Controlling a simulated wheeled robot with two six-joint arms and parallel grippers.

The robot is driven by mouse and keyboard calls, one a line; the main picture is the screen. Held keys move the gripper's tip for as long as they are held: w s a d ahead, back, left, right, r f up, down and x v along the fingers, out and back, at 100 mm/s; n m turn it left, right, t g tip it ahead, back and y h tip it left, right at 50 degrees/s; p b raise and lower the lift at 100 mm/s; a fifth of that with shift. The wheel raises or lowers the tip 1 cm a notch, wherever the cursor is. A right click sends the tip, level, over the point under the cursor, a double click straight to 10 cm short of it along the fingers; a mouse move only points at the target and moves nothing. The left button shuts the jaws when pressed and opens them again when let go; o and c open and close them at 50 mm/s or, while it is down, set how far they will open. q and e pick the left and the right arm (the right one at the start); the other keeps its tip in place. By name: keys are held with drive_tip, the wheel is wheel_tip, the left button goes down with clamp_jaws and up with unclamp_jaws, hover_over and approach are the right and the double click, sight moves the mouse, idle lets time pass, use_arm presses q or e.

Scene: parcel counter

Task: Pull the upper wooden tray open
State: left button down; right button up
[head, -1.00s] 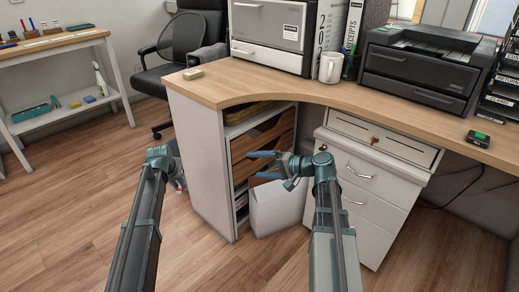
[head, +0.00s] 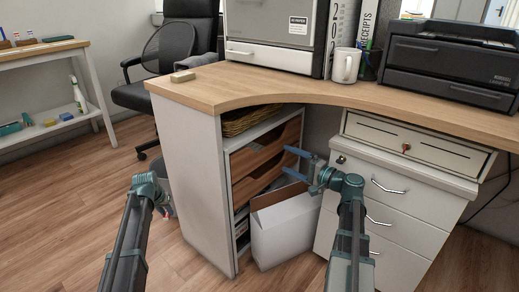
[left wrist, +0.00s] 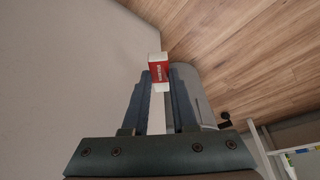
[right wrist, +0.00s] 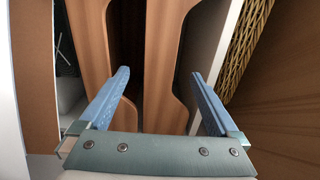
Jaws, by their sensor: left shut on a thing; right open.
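The upper wooden tray (head: 267,146) sits in the open shelf bay under the counter, above a lower wooden tray (head: 255,182). In the right wrist view the upper tray (right wrist: 158,55) appears upright, with its cut-out front edge between the finger lines. My right gripper (head: 287,161) is open and empty in front of the trays, its fingers pointing at them, and no contact is visible. My left gripper (left wrist: 158,78) is shut on a small red and white box (left wrist: 158,68); in the head view it is mostly hidden behind its own arm, left of the cabinet.
A white open carton (head: 285,230) stands on the floor before the shelf bay, under my right gripper. A wicker basket (head: 245,120) lies above the trays. A white drawer unit (head: 385,210) stands on the right.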

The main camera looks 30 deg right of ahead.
drive_tip(key=x, duration=1.2)
clamp_jaws()
idle(0.4)
drive_tip(key=shift+s, duration=0.1)
